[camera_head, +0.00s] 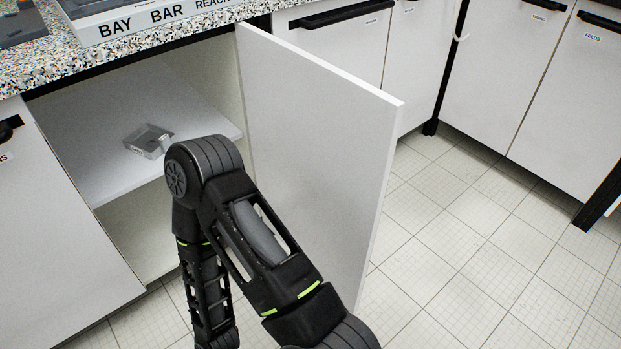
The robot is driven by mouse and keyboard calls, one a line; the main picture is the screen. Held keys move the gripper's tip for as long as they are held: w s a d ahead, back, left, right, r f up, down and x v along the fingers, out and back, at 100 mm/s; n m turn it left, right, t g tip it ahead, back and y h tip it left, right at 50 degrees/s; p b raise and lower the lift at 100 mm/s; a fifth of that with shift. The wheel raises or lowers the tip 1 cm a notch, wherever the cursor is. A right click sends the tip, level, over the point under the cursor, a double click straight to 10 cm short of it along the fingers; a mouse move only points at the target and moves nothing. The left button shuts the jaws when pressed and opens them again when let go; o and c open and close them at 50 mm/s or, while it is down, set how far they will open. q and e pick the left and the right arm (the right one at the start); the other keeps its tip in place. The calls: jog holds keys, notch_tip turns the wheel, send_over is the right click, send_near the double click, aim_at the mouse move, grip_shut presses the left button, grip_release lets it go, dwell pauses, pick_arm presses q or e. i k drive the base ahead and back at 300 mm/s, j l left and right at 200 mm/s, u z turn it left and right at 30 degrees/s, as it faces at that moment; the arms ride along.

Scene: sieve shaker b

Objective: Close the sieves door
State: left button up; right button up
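A white cabinet door (310,140) stands wide open, swung out from the cabinet toward the front. It is hinged at the right side of the opening, and its free edge points to the lower right. The open cabinet has a white shelf (105,165) inside. A black arm of mine comes up from the bottom edge and bends in front of the opening, left of the door. It hides part of the door's lower left and the cabinet's lower inside. Neither of my grippers shows. I cannot tell whether the arm touches the door.
A small grey tray-like object (148,140) lies on the shelf. A speckled countertop (190,58) runs above, with a box lettered "BAY BAR" (150,20) on it. Closed white cabinets (510,75) stand at the right. The tiled floor (470,250) right of the door is clear.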

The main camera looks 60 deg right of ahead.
aim_at(323, 138)
jog(key=k+l, duration=0.3)
jog(key=k, duration=0.15)
jog(key=k+l, duration=0.35)
jog(key=l+z, duration=0.15)
jog(key=l, duration=1.95)
jog(key=k, duration=0.05)
